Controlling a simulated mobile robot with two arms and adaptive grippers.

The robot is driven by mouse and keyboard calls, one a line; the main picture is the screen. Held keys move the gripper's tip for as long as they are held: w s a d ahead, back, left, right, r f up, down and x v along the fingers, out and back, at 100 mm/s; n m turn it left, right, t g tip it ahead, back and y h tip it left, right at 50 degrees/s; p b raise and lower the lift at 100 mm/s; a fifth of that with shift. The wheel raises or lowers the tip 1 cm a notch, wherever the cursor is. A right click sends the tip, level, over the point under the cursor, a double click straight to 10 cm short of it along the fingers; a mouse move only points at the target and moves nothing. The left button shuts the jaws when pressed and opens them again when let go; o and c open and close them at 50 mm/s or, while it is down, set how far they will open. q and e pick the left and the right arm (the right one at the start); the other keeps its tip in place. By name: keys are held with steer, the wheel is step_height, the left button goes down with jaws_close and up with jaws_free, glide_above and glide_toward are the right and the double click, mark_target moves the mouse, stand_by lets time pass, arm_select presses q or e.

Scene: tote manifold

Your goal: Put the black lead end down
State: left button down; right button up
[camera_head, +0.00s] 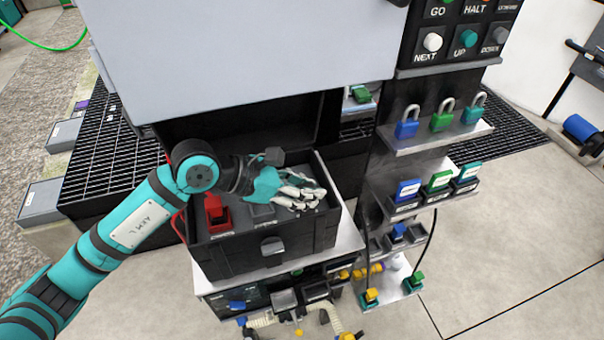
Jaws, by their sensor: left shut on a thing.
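My left gripper (308,194) is over the right part of the open black tote (240,256), with its fingers closed. The fingers hide most of what they hold, so I cannot make out the black lead end clearly. A red block (216,212) stands in the left part of the tote. A grey socket (262,213) lies between it and my gripper. My right gripper is not in view.
A large grey panel (240,50) overhangs behind the tote. To the right, a black rack carries padlocks (443,118), coloured blocks (438,184) and hanging black cords (430,245) with yellow-green ends. Several small parts sit on a lower shelf (285,297). Open floor lies at right.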

arm_select(q)
steer(key=w, duration=0.2)
steer(key=w+p, duration=0.1)
steer(key=w, duration=0.1)
steer(key=w+f, duration=0.1)
steer(key=w, duration=0.1)
steer(key=shift+a+f, duration=0.1)
steer(key=shift+a, duration=0.2)
step_height(320, 180, down, 2)
steer(key=shift+s+f+p, duration=0.1)
steer(key=shift+p, duration=0.65)
steer(key=shift+f, duration=0.55)
steer(key=c, duration=1.5)
jaws_free()
steer(key=o, duration=0.4)
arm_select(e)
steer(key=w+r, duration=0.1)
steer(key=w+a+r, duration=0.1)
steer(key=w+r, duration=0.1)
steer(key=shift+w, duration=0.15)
arm_select(q)
steer(key=shift+r, duration=0.15)
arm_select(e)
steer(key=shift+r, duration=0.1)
